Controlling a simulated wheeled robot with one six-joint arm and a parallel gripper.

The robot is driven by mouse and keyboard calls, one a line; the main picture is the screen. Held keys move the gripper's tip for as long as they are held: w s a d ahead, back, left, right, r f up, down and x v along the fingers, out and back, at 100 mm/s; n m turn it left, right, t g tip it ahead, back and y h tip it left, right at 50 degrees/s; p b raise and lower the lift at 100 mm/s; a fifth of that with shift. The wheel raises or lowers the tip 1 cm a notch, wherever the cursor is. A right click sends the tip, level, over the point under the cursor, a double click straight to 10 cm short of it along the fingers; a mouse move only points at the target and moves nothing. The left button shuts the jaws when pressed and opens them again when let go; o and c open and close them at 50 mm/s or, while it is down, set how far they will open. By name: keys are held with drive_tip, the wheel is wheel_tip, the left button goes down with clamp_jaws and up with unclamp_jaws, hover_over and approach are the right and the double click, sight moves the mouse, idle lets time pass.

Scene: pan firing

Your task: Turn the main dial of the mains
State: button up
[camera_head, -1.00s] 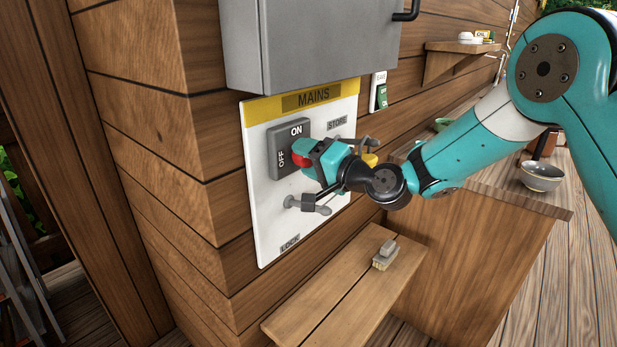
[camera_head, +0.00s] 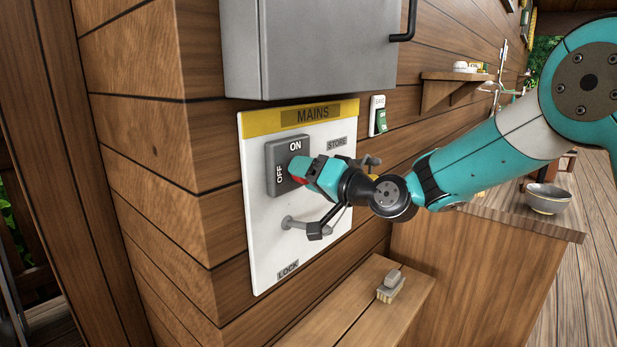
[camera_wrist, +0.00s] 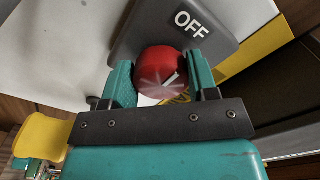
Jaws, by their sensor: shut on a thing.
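The mains panel (camera_head: 262,225) is a white board with a yellow MAINS strip on the wooden wall. On it is a grey plate (camera_head: 276,165) marked ON at the top and OFF at the left. The red main dial (camera_wrist: 161,70) sits on that plate, with a white line on its face. My gripper (camera_wrist: 163,80) is shut on the dial, one teal finger on each side. In the head view my gripper (camera_head: 306,173) hides most of the dial. OFF shows just above the dial in the wrist view.
A yellow knob (camera_wrist: 40,138) lies close beside my gripper. A grey cabinet (camera_head: 310,45) hangs above. A brush (camera_head: 390,287) lies on the bench (camera_head: 350,325) below.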

drive_tip(key=shift+f, duration=0.1)
drive_tip(key=o, duration=0.9)
drive_tip(key=b+v, duration=0.4)
drive_tip(key=v, duration=1.3)
drive_tip(key=shift+s+d+b, duration=0.2)
drive_tip(key=shift+b, duration=0.1)
